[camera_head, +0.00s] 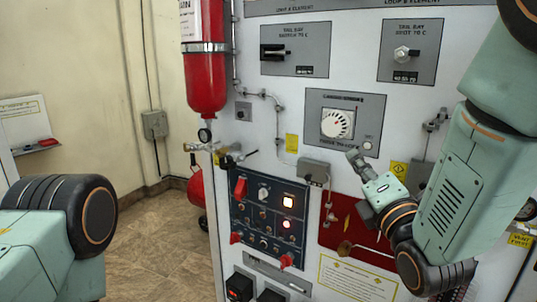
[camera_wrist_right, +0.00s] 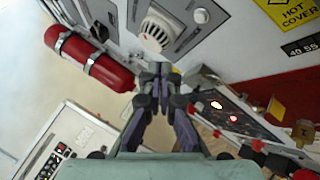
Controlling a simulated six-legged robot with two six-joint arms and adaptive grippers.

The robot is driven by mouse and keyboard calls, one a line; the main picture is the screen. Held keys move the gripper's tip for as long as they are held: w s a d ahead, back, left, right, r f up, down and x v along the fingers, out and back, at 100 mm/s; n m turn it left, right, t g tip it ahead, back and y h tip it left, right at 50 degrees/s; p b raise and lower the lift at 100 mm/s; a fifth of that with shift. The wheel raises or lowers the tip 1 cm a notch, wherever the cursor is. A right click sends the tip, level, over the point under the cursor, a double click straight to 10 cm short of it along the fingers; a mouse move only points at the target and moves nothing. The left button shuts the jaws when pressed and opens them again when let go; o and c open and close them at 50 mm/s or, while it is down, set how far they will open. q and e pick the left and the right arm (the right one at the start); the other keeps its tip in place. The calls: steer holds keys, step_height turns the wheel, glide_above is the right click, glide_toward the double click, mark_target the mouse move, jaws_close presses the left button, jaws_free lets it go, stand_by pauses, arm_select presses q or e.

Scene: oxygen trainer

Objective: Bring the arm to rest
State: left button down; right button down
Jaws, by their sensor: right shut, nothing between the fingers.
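My right arm (camera_head: 458,185) comes in from the right, bent, in front of the white trainer panel (camera_head: 285,100). My right gripper (camera_head: 357,158) points up and to the left, just below the round white dial (camera_head: 337,124) in the head view. In the right wrist view my right gripper (camera_wrist_right: 160,72) has its fingertips together with nothing between them, and the dial (camera_wrist_right: 155,36) lies past the tips. I cannot tell the exact gap to the panel. Part of my left arm (camera_head: 45,240) shows at lower left; its gripper is outside the picture.
A red cylinder (camera_head: 205,60) is fixed at the panel's left edge. Below the dial are a dark control panel (camera_head: 268,220) with lit buttons and a red plate (camera_head: 345,225) behind my right wrist. The floor (camera_head: 150,235) at left looks clear.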

steer(key=s+d+f+m+g+h+b, duration=0.1)
steer(key=s+f+m+g+b, duration=0.15)
steer(key=f+m, duration=0.6)
steer(key=s+d+f+m+g+h+b, duration=0.1)
steer(key=s+d+f+m+g, duration=0.25)
steer(key=f, duration=0.85)
steer(key=s+f+m+g+h+b, duration=0.1)
steer(key=s+f+m+g+b, duration=0.15)
steer(key=f+m, duration=0.65)
steer(key=s+d+f+m+g+b, duration=0.1)
steer(key=s+f+m+g+b, duration=0.2)
steer(key=s+f, duration=1.2)
steer(key=s+f+m+g+h+b, duration=0.1)
steer(key=s+f+m+g+b, duration=0.2)
steer(key=s+f+g+b, duration=0.5)
steer(key=s+f+b, duration=0.1)
steer(key=s+f, duration=0.6)
steer(key=f, duration=0.4)
steer(key=shift+s+d+f+g, duration=0.15)
steer(key=shift+d+f+g, duration=0.2)
steer(key=shift+d+f, duration=0.05)
